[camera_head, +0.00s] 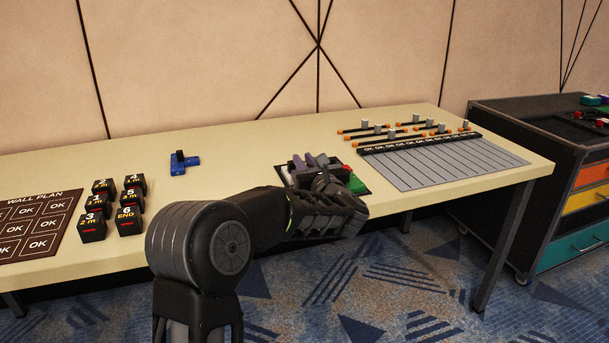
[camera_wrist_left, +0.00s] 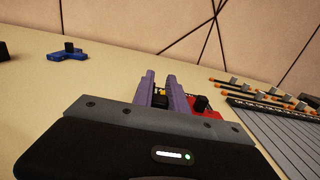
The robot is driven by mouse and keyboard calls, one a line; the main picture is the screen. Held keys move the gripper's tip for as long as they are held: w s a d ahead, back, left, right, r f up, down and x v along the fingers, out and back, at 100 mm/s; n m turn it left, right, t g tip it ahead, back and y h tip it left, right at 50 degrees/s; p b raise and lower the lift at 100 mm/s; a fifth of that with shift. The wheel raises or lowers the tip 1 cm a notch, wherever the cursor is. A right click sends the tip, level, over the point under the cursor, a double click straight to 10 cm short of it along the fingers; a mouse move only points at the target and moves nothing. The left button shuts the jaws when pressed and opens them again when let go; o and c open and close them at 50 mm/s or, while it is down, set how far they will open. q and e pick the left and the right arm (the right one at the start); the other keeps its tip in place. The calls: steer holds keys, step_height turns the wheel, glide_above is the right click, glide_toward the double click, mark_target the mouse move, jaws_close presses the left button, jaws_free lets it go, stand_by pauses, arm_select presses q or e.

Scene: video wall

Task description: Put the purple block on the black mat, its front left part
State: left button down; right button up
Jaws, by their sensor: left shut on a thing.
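My left gripper (camera_head: 311,163) is shut at the black mat (camera_head: 283,174), low over its front left part. Purple shapes (camera_wrist_left: 174,92) rise in front of the gripper body in the left wrist view, with a dark knob between them. The purple block is at the fingertips, but I cannot cleanly separate it from the fingers, nor tell whether it touches the mat. A green block (camera_head: 356,184) and a red block (camera_wrist_left: 212,114) are on the mat to the right. My gripper and forearm hide the mat's front. My right gripper is out of view.
A blue block (camera_head: 185,164) with a dark knob stands left on the table. Black numbered cubes (camera_head: 130,220) and a wall plan sheet (camera_head: 35,222) lie further left. A grey slatted panel (camera_head: 450,163) with orange-tipped rods is close on the right. A drawer cabinet (camera_head: 540,130) stands beyond.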

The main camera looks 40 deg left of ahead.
arm_select(q)
steer(key=shift+f, duration=1.6)
steer(key=shift+f+b, duration=0.2)
steer(key=shift+b, duration=0.35)
steer(key=c, duration=1.3)
jaws_free()
steer(key=shift+c, duration=0.2)
steer(key=shift+r, duration=0.15)
steer(key=shift+r+p, duration=0.15)
steer(key=shift+p, duration=0.25)
steer(key=shift+s+d, duration=0.15)
steer(key=shift+d, duration=0.15)
steer(key=v, duration=1.1)
steer(key=shift+d, duration=0.15)
